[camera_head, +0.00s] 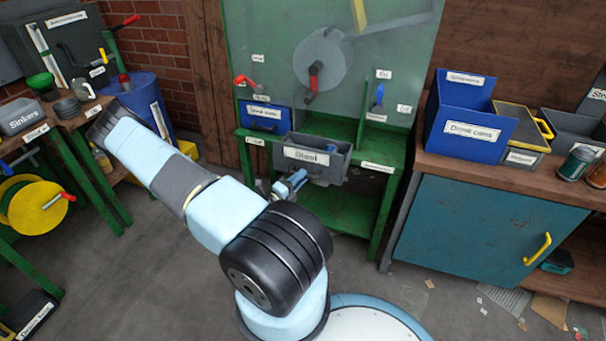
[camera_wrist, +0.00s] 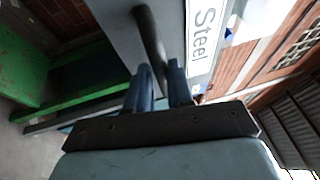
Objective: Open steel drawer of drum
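The steel drawer (camera_head: 320,168) is a grey box labelled "Steel" on the front of the green drum cabinet (camera_head: 262,60). It stands out from the cabinet, and its open top shows in the head view. My gripper (camera_head: 296,182) is at its front, just below the label. In the wrist view the drawer front (camera_wrist: 115,30) fills the top, with a dark bar handle (camera_wrist: 150,38). The blue fingers of my gripper (camera_wrist: 162,80) lie on either side of the handle's near end, with a narrow gap between them. They appear closed on it; the exact contact is partly hidden.
A blue drawer (camera_head: 264,116) sits left of the steel drawer. A red crank (camera_head: 314,80) and blue lever (camera_head: 378,97) are above. A blue barrel (camera_head: 140,98) stands left. Floor between the benches is mostly clear.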

